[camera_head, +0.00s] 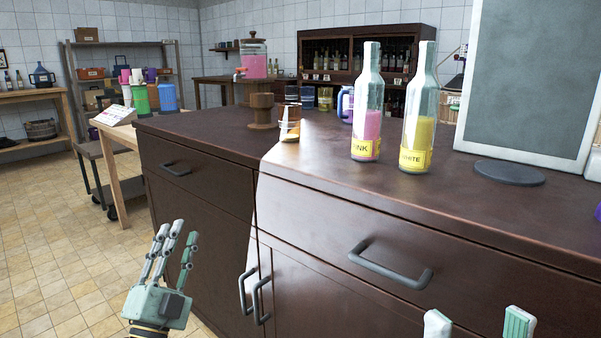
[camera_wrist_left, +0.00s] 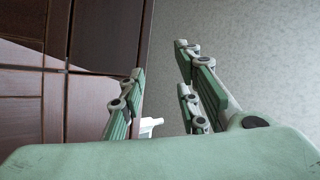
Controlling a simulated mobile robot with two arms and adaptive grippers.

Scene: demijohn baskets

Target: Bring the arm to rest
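My left gripper (camera_head: 178,236) is at the lower left of the head view, in front of the dark wooden cabinet and below its top. Its fingers point up and stand apart with nothing between them. The left wrist view shows the same gripper (camera_wrist_left: 160,82) open and empty, with cabinet fronts to its left. My right gripper (camera_head: 478,322) shows only as two fingertips at the bottom edge of the head view. They are wide apart with no object visible between them; the rest of it is out of frame.
The cabinet (camera_head: 330,185) fills the right, with protruding handles (camera_head: 390,268). On top stand a pink-filled bottle (camera_head: 367,110), a yellow-filled bottle (camera_head: 418,115), a wooden goblet (camera_head: 262,110) and a grey board (camera_head: 525,75). Tiled floor (camera_head: 70,230) at left is clear.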

